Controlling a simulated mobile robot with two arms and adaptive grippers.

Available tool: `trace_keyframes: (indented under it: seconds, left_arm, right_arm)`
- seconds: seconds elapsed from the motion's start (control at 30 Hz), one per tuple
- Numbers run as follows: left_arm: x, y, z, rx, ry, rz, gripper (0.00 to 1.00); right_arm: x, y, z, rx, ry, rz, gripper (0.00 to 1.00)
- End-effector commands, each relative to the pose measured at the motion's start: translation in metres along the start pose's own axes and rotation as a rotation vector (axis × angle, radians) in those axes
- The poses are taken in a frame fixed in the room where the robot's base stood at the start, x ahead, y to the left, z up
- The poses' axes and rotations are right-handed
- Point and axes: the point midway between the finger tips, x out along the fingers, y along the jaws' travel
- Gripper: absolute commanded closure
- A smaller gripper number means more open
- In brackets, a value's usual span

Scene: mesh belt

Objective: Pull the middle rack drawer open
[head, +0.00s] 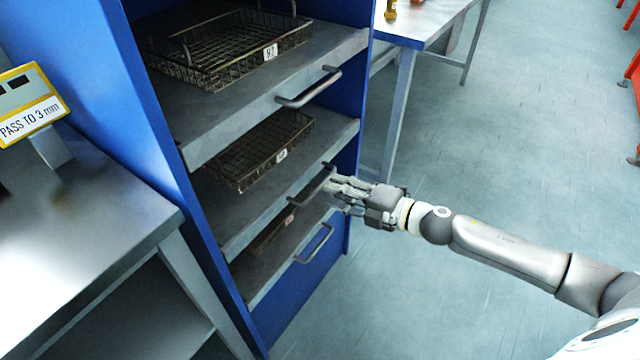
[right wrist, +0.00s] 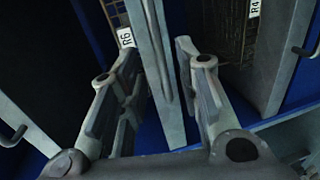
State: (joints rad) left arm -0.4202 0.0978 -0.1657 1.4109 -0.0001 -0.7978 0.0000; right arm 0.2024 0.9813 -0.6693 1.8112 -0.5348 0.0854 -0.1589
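The middle rack drawer (head: 232,228) is a grey shelf-like drawer in a blue rack, holding a dark wire basket (head: 262,150). Its bar handle (head: 306,190) is on the front edge. My right gripper (head: 336,187) reaches in from the right, with its fingers at the right end of this handle. In the right wrist view the fingers (right wrist: 150,75) are spread apart, with a grey drawer front (right wrist: 160,70) showing between and beyond them. My left gripper is not in view.
The blue rack (head: 150,120) also has a top drawer with a handle (head: 308,88) and a bottom drawer with a handle (head: 314,244). A metal table (head: 80,215) with a yellow-framed sign (head: 30,105) stands left. Another table (head: 425,22) stands behind.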

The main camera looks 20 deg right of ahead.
Motion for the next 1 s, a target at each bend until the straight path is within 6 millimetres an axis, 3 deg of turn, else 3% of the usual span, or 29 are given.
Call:
trace_keyframes:
  seconds: [0.4,0.8,1.0]
  left_arm:
    - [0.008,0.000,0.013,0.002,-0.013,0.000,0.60]
    - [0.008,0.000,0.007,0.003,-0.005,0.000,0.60]
    - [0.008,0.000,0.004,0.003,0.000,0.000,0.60]
  right_arm:
    - [0.049,0.001,0.001,0.000,-0.001,0.001,0.69]
    - [0.054,-0.001,0.000,0.001,0.000,-0.001,0.69]
    - [0.054,0.000,0.000,0.001,0.000,-0.001,0.93]
